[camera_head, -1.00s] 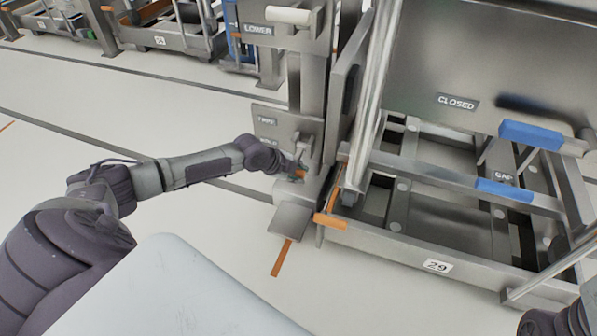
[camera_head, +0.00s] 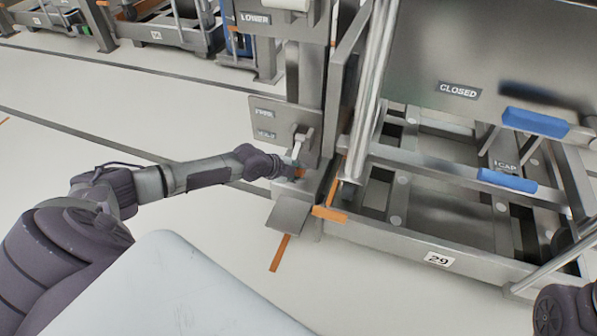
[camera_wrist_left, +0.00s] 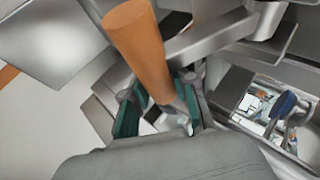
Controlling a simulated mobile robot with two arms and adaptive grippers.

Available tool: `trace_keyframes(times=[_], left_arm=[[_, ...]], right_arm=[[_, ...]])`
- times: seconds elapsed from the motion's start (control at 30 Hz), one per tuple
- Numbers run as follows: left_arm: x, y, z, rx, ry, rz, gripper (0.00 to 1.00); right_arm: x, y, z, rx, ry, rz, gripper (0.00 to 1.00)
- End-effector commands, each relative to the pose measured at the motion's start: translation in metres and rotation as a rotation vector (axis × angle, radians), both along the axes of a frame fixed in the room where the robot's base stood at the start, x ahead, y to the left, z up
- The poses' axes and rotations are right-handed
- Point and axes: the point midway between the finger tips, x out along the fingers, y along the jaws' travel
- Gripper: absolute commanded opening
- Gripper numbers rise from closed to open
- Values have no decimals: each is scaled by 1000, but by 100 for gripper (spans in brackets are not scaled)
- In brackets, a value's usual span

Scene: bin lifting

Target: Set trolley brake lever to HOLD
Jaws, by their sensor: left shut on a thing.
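The brake panel (camera_head: 257,125) is a grey plate on the trolley's post, with two stacked labels; the upper label (camera_head: 264,112) is blurred and the lower label (camera_head: 265,134) seems to read HOLD. The brake lever (camera_head: 297,150) has a metal arm hanging down from its pivot, with an orange handle at its lower end. My left gripper (camera_head: 293,172) is at that handle, shut on it. In the left wrist view the orange handle (camera_wrist_left: 140,45) runs down between the green-padded fingers (camera_wrist_left: 160,115). The exact contact is partly hidden.
A metal foot pedal (camera_head: 287,214) sits low in front of the post. The trolley frame, tagged 29 (camera_head: 439,259), and an orange bar (camera_head: 329,214) stand to the right. A CLOSED panel (camera_head: 459,91) is above.

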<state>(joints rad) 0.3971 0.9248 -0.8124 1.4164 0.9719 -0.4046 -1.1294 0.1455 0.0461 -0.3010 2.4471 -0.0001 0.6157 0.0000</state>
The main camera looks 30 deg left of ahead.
Motion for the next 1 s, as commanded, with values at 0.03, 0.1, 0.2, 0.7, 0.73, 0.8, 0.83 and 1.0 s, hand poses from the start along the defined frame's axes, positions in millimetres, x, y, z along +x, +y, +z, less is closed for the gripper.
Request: trace_keyframes(times=[0.03, 0.1, 0.2, 0.7, 0.73, 0.8, 0.83, 1.0], left_arm=[[-4, -2, -5, -1, 13, -2, 0], [-4, -2, -5, -1, 13, -2, 0], [-4, -2, -5, -1, 14, -3, 29], [-3, 0, 0, -1, 5, -1, 54], [-5, 1, 2, -1, 5, -1, 54], [-11, 4, 7, 2, 5, -1, 54], [-14, 5, 10, 2, 6, -2, 54], [-39, 13, 35, 5, 6, -3, 54]], right_arm=[[0, 0, 0, 0, 0, 0, 40], [0, 0, 0, -1, 0, 0, 40], [0, 0, 0, -2, -1, -1, 40], [0, 0, -1, -7, -3, -3, 40], [0, 0, -1, -7, -3, -3, 40], [0, 0, -1, -7, -1, -3, 40], [0, 0, -1, -7, -1, -2, 40], [0, 0, -1, -6, -1, -2, 40]])
